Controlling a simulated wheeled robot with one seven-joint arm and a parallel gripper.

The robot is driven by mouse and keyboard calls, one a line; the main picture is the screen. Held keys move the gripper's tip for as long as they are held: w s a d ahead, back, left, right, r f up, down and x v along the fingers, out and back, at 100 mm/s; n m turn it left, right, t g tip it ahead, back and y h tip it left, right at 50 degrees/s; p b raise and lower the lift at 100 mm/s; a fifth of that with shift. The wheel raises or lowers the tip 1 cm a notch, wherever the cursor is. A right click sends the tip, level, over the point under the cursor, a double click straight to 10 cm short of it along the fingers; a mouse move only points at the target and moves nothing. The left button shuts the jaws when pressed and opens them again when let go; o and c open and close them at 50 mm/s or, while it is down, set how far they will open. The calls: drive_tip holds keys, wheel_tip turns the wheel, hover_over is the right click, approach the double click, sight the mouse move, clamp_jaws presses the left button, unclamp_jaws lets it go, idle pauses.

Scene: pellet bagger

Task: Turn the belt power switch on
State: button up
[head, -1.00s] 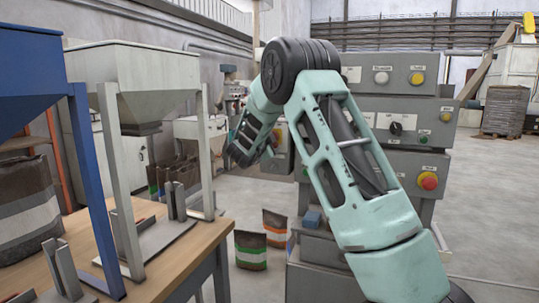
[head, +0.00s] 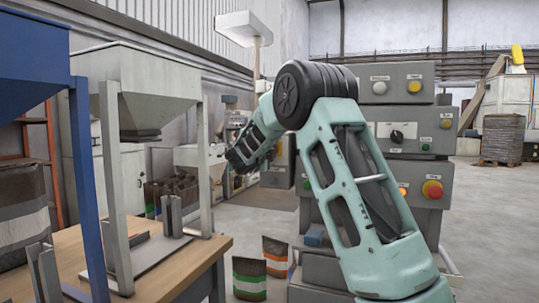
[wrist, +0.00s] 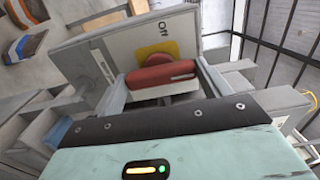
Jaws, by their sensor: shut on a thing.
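The switch has a red handle (wrist: 160,76) on a yellow plate (wrist: 158,52), set on a grey box face (wrist: 128,45). The word "Off" is printed on the face beside the yellow plate. My gripper (wrist: 162,88) has one finger at each end of the red handle and is shut on it. In the head view my arm reaches to the left and away, and my wrist hides the fingers and the handle.
A grey control stack (head: 405,140) with several buttons and knobs stands behind my arm on the right. A wooden table (head: 150,262) with hopper stands is at left. Bags (head: 249,278) stand on the floor between them. Open floor lies at right.

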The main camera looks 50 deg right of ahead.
drive_tip(key=shift+f, duration=0.15)
drive_tip(key=o, duration=1)
drive_tip(key=v, duration=1.7)
drive_tip(key=shift+s+a+b, duration=0.15)
drive_tip(key=shift+a+b, duration=0.05)
drive_tip(key=shift+b, duration=0.2)
